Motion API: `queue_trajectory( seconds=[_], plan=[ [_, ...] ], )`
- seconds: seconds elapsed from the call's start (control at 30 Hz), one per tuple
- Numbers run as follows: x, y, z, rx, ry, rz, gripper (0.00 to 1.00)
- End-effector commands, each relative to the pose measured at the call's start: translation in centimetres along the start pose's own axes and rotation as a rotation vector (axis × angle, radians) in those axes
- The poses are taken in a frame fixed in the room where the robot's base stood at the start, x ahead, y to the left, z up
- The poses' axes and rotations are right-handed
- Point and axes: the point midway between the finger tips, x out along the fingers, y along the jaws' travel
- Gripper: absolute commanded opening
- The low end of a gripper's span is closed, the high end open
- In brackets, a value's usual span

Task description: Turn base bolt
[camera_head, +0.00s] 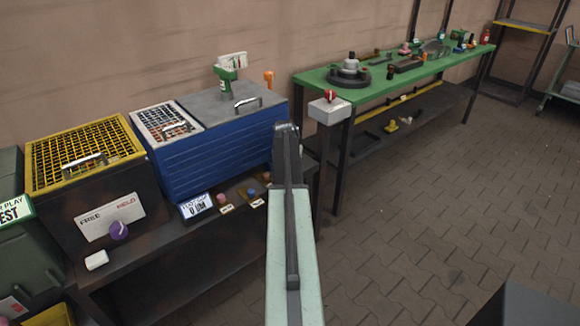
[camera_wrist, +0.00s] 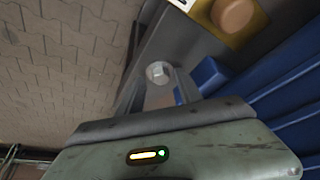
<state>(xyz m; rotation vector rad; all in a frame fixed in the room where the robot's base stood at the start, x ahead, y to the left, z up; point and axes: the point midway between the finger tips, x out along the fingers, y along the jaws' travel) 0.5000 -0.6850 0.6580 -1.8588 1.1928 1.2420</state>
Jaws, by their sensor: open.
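A pale grey bolt (camera_wrist: 158,72) with a faceted head shows in the wrist view, on the dark edge of the bench beside the blue cabinet. It lies between and just beyond the fingertips of my gripper (camera_wrist: 160,88), which is open and empty. I cannot tell whether a finger touches it. In the head view my gripper (camera_head: 287,128) is at the right end of the blue cabinet (camera_head: 215,150), and the bolt is hidden behind my arm.
A green-topped bench (camera_head: 385,75) with a red button box (camera_head: 330,108) stands to the right.

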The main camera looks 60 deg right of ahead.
Motion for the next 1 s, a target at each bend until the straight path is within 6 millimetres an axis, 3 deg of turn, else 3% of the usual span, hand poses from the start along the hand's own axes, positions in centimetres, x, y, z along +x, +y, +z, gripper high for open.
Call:
queue_trajectory(
  seconds=[0.43,1.0],
  plan=[
    [-7.5,0.2,-0.2,0.000,0.001,0.001,0.43],
    [-7.6,0.2,0.0,0.000,0.001,0.001,0.43]
  ],
)
